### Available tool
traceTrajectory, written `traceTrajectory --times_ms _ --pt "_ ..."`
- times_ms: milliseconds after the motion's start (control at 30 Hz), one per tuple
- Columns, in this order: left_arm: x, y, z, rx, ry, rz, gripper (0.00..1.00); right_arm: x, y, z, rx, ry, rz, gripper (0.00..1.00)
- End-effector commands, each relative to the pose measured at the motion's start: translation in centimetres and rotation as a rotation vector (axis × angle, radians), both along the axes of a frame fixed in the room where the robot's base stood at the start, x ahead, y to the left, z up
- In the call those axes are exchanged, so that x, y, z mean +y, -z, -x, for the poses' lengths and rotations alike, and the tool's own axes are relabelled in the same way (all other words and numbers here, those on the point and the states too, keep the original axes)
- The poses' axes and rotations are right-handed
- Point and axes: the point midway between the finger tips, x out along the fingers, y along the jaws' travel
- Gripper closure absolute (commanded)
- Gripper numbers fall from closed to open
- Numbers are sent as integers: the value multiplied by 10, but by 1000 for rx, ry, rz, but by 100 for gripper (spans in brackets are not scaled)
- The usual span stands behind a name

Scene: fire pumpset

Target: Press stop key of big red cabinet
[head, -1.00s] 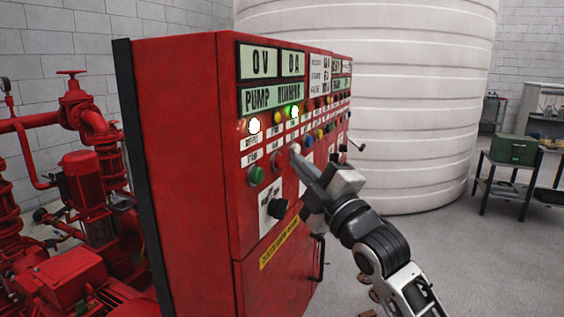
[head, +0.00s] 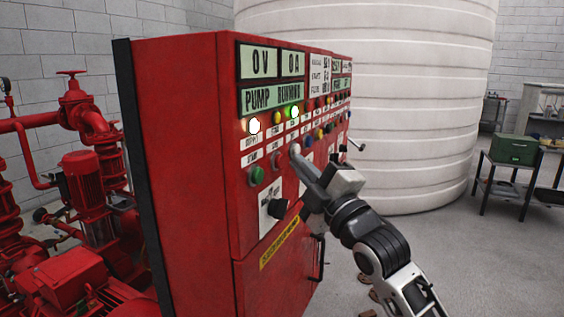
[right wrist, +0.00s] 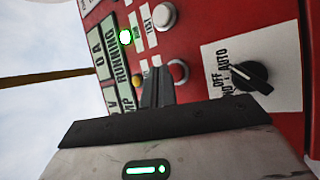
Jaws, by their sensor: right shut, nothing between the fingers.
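The big red cabinet (head: 180,150) stands in the middle of the head view, with display panels and rows of keys on its front face. A green key (head: 257,175) and a red key (head: 276,160) sit in the lower row, with a pale key (head: 295,149) to their right. My right gripper (head: 299,160) is shut and empty, its tips close to the panel just below the pale key. In the right wrist view the tips (right wrist: 157,78) are beside a red key with a silver ring (right wrist: 178,71). I cannot tell whether they touch. My left gripper is not in view.
A black selector knob (head: 277,208) sticks out below the keys, and a small handle (head: 357,146) juts from the cabinet's far side. Red pumps and pipes (head: 85,180) stand at left. A white tank (head: 400,100) is behind.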

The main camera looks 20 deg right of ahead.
Motion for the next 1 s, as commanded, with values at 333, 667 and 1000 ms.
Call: traceTrajectory --times_ms 333,667,1000 --pt "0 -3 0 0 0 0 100 3 -1 -3 0 0 -1 100" --pt "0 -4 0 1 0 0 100 6 0 -7 0 0 0 100" --pt "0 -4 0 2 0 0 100 7 0 -8 0 0 0 100"
